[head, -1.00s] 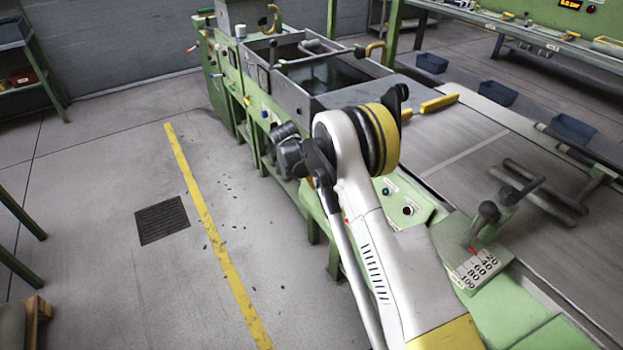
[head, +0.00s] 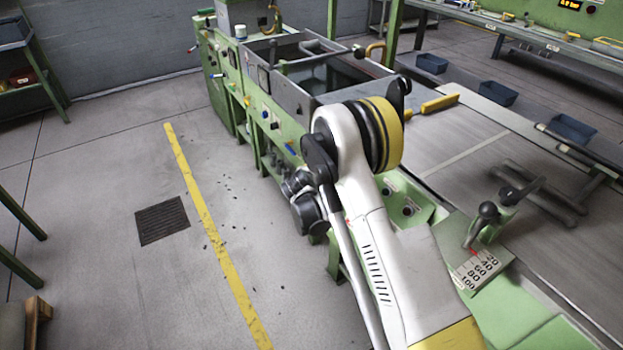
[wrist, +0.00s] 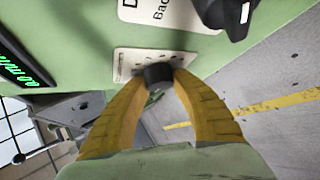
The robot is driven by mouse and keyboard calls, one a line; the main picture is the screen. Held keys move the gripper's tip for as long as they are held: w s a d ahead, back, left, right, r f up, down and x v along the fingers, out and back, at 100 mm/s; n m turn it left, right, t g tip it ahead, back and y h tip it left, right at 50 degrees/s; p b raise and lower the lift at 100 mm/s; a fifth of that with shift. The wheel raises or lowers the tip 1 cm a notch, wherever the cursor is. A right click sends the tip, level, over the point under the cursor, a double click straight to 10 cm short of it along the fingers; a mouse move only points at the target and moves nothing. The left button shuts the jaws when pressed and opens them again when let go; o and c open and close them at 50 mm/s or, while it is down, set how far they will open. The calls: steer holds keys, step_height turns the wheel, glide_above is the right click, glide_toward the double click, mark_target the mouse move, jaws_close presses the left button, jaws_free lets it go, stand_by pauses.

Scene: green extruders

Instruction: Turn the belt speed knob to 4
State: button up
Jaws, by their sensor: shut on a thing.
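A dark round knob (wrist: 157,72) stands on a small white scale plate (wrist: 128,61) on the green machine panel in the wrist view. The yellow fingers of my gripper (wrist: 160,78) are shut on the knob, one on each side. The plate's markings are too small to read, and the knob's setting cannot be told. A green lit display (wrist: 22,62) is at the left edge, its text partly cut off. In the head view the fingers and the knob are hidden behind my arm, by the machine's side.
A white label plate (wrist: 165,12) and a black part (wrist: 228,15) are near the knob. In the head view, a lever (head: 487,212) with a numbered scale stands right of my arm.

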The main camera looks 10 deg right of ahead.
steer(key=m+t+h, duration=0.1)
steer(key=m+t, duration=0.2)
steer(key=m, duration=0.1)
steer(key=shift+w+t+h, duration=0.1)
steer(key=shift+t+h, duration=0.2)
steer(key=shift+h, duration=0.1)
steer(key=m+t+h, duration=0.1)
steer(key=m, duration=0.1)
steer(key=m+t+h, duration=0.1)
steer(key=m+h, duration=0.1)
steer(key=m, duration=0.1)
steer(key=shift+r+h, duration=0.1)
steer(key=shift+h, duration=0.2)
steer(key=shift+d+m, duration=0.1)
steer(key=shift+m, duration=0.3)
steer(key=o, duration=1.2)
steer(key=shift+r, duration=0.1)
step_height(320, 180, up, 10)
steer(key=shift+f, duration=0.1)
